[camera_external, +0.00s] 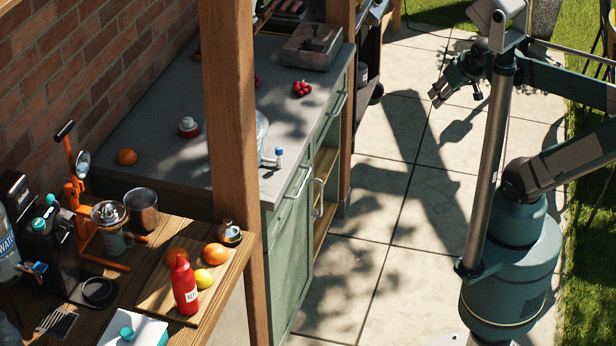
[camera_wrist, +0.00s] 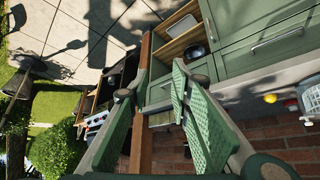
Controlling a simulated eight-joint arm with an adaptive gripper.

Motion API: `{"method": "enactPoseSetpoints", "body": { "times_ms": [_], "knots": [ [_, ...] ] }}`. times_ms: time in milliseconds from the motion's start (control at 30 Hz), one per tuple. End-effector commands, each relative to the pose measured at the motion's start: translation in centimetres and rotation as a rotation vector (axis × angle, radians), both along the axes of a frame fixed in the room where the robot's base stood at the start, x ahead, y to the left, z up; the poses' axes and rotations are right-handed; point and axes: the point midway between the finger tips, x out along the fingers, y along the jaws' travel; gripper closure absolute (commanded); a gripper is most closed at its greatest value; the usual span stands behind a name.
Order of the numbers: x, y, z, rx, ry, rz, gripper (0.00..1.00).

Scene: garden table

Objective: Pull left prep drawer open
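The green prep cabinet's nearer drawer, which I take to be the left one, sits under the counter edge with a pale bar handle (camera_external: 299,181). It looks shut. The wrist view is upside down; there a drawer front with a bar handle (camera_wrist: 278,40) shows at the upper right. The farther drawer has a similar handle (camera_external: 339,104). My gripper (camera_external: 437,97) hangs in the air over the paving, well to the right of the cabinet and apart from both handles. In the wrist view my gripper's fingers (camera_wrist: 152,82) are spread with nothing between them.
An open wooden shelf bay (camera_external: 324,168) lies between the cabinet fronts. A wooden post (camera_external: 230,110) partly hides the counter (camera_external: 172,150). A metal box (camera_external: 311,46) and radishes (camera_external: 302,88) stand on top. The paving (camera_external: 385,200) before the cabinet is clear.

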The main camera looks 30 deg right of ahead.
Motion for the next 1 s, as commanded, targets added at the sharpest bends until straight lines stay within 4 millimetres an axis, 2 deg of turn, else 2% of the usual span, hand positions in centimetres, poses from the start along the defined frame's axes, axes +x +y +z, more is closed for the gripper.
{"method": "enactPoseSetpoints", "body": {
  "times_ms": [267, 1000],
  "knots": [
    [1.8, 1.9, -0.6, -0.007, 0.048, 0.124, 0.78],
    [8.0, 9.8, -3.6, 0.008, 0.132, 0.633, 0.78]
  ]
}}
